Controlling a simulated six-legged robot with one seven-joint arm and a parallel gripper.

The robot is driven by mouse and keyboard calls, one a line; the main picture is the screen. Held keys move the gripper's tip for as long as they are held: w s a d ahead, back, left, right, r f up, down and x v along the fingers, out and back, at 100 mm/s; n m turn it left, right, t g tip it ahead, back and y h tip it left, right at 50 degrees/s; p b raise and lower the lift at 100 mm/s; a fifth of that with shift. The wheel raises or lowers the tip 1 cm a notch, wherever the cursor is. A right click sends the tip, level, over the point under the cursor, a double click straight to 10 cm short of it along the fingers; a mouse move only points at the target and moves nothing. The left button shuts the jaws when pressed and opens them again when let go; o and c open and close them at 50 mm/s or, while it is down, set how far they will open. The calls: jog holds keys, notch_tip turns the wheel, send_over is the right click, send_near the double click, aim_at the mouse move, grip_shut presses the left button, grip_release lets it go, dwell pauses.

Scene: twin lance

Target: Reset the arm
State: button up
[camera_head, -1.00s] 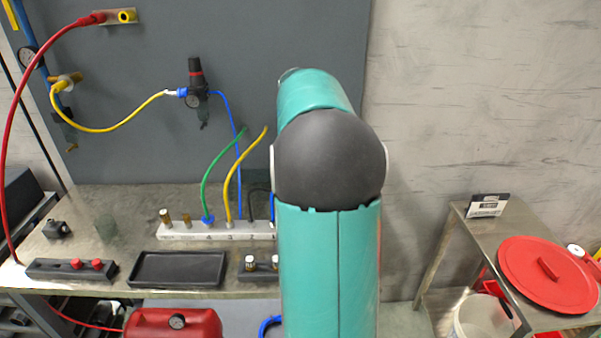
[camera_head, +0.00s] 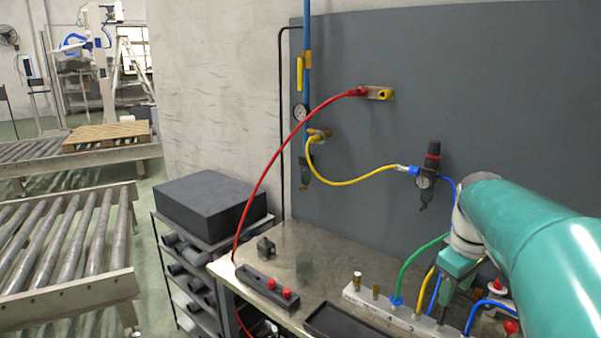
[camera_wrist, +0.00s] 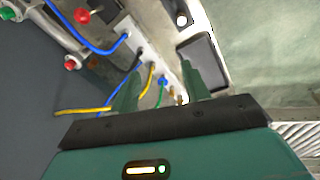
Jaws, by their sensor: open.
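My teal arm (camera_head: 540,250) reaches in from the right side of the head view, over the right part of the bench. In the wrist view my gripper (camera_wrist: 158,85) shows two green fingers spread apart with nothing held between them. The fingers point toward the white manifold block (camera_wrist: 140,52), with its hoses showing beyond and between them. Whether a finger touches a hose cannot be told. In the head view the manifold block (camera_head: 385,308) stands on the bench, its right end partly behind my arm.
A black tray (camera_head: 345,325) and a black block with red knobs (camera_head: 268,287) lie on the metal bench (camera_head: 290,245). A red hose (camera_head: 262,180) arcs to the grey panel (camera_head: 480,80). A yellow hose (camera_head: 350,182) runs to a regulator (camera_head: 428,175). Roller conveyors (camera_head: 60,240) stand left.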

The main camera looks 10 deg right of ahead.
jog(key=s+a+f+m+t, duration=0.1)
jog(key=s+a, duration=0.2)
jog(key=a, duration=0.4)
jog(key=s+a+f+m+t, duration=0.1)
jog(key=s+a, duration=0.3)
jog(key=a, duration=0.3)
jog(key=s+a+f+m+t+y, duration=0.1)
jog(key=s+a, duration=0.3)
jog(key=a, duration=0.4)
jog(key=shift+s+f+m+t, duration=0.2)
jog(key=shift+f+m+t, duration=0.3)
jog(key=shift+f+m, duration=0.1)
